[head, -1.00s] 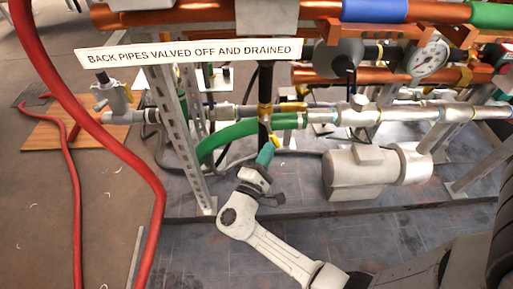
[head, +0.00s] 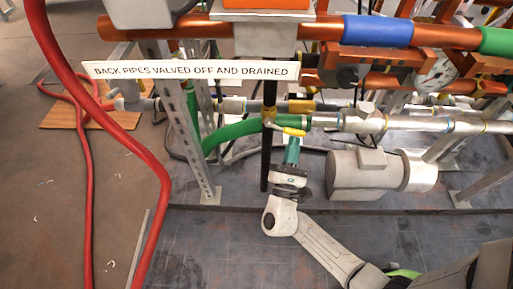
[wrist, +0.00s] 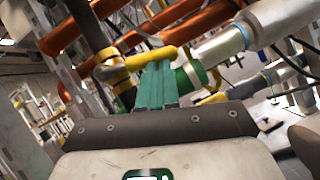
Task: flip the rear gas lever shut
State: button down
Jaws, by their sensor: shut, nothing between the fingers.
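A short yellow lever (head: 294,132) sticks out to the right, tilted slightly down, from a brass valve (head: 268,117) on the black vertical pipe. A second yellow handle (head: 301,106) lies along the pipe behind it. I cannot tell for sure which one is the rear gas lever. My gripper (head: 293,141) has teal fingers, shut and empty, with their tips just under the front lever. In the wrist view the fingertips (wrist: 157,66) reach the yellow lever (wrist: 138,59) and seem to touch it. The fingers hide part of the valve and green pipe there.
A green pipe (head: 232,133) and a silver pipe (head: 395,123) run beside the valve. A grey motor-like cylinder (head: 355,176) stands to the right of my gripper. A slotted metal post (head: 197,140) and red hoses (head: 150,165) stand left.

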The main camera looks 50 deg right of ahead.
jog(key=shift+s+d+r+p, duration=0.15)
jog(key=shift+s+d+r, duration=0.1)
jog(key=shift+r, duration=0.2)
jog(key=shift+s+d+r+p, duration=0.15)
jog(key=shift+s+r, duration=0.05)
jog(key=shift+r, duration=0.35)
jog(key=s+a+f+b, duration=0.3)
jog(key=s+a+f, duration=0.3)
jog(key=f, duration=0.3)
jog(key=shift+a, duration=0.9)
